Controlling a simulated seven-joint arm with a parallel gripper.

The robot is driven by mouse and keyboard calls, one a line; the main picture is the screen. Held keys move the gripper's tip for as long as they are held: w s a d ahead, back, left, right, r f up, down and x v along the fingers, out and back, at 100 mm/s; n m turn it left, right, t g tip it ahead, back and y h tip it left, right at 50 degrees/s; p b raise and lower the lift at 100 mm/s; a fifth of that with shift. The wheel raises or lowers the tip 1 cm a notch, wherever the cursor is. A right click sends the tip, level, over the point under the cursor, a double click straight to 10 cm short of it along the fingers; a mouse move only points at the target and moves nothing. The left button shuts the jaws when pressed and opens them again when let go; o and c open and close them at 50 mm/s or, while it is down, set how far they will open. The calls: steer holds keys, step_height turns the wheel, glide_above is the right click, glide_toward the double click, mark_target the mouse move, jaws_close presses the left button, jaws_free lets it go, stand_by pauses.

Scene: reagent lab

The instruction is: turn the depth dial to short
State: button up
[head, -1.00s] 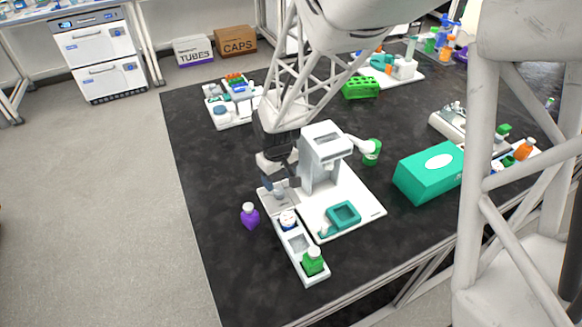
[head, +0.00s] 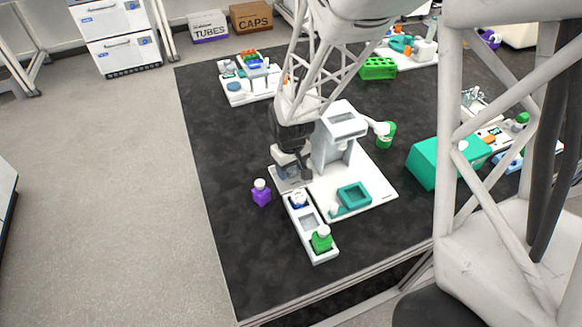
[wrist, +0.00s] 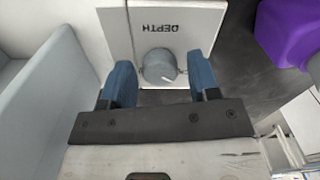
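The depth dial (wrist: 159,66) is a round grey knob on a light panel (wrist: 120,22) marked DEPTH, which reads upside down in the wrist view. A short white pointer mark on the knob points toward the lower right of that view. No word "short" is legible. My gripper (wrist: 160,72) is open, with one blue finger on each side of the knob and visible gaps between. In the head view my gripper (head: 296,170) is low at the left of the white-and-grey device (head: 331,142); the knob is hidden there.
A purple bottle (head: 261,193) stands left of the device, and shows in the wrist view (wrist: 288,32). A white tray (head: 319,250) holds a green bottle (head: 321,239). A green box (head: 432,163) stands right.

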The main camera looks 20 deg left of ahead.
steer(key=c, duration=0.8)
steer(key=shift+o, duration=0.2)
steer(key=shift+m, duration=0.3)
steer(key=m, duration=0.3)
steer(key=shift+m, duration=0.4)
steer(key=m, duration=0.5)
steer(key=shift+m, duration=0.3)
steer(key=m, duration=1)
steer(key=shift+m, duration=0.3)
